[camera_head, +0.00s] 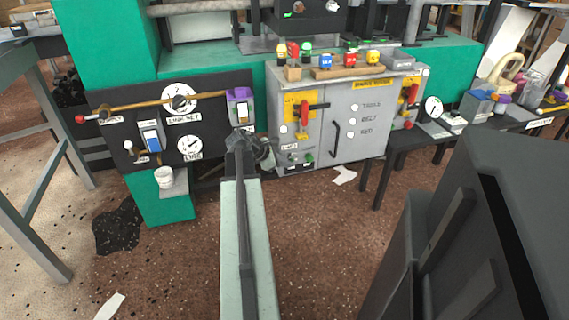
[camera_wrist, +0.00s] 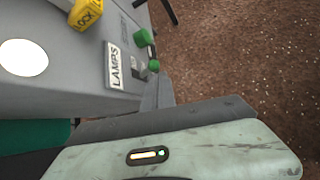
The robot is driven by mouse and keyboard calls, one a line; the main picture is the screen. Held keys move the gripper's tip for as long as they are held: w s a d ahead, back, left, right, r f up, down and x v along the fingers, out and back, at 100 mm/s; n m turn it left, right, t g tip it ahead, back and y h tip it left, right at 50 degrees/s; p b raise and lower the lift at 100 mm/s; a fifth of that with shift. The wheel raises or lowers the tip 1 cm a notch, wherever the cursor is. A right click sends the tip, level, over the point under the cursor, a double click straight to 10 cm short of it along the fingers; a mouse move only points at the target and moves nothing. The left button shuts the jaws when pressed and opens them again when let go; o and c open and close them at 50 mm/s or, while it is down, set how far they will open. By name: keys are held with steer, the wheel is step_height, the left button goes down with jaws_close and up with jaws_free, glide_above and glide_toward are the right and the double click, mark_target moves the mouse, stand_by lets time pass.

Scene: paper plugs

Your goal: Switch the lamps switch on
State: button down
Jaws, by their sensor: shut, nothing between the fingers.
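The LAMPS label (camera_wrist: 115,65) is on the grey cabinet (camera_head: 345,142) in the wrist view. A small grey switch-like block (camera_wrist: 138,66) sits beside it, with two green round parts (camera_wrist: 153,66) close by. Whether the switch is on or off cannot be told. In the head view these parts are small, at the cabinet's lower left corner. My gripper (camera_head: 267,156) is shut and empty, just left of that corner. In the wrist view a grey finger edge shows beside the switch block; contact cannot be told.
A dark panel (camera_head: 212,137) with gauges, a blue switch (camera_head: 150,138) and a brass rod is on the left. A yellow lock tag (camera_wrist: 86,13) is above the LAMPS label. A white cup (camera_head: 164,177) stands below the panel. A dark bench (camera_head: 395,140) is right of the cabinet.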

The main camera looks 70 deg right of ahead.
steer(key=shift+d+r, duration=0.1)
steer(key=shift+r, duration=0.25)
step_height(320, 180, down, 4)
steer(key=w+b, duration=0.1)
steer(key=b, duration=0.2)
steer(key=w+d+p+v, duration=0.1)
steer(key=p+v, duration=0.6)
steer(key=v, duration=0.4)
steer(key=shift+w, duration=0.2)
steer(key=shift+d, duration=0.15)
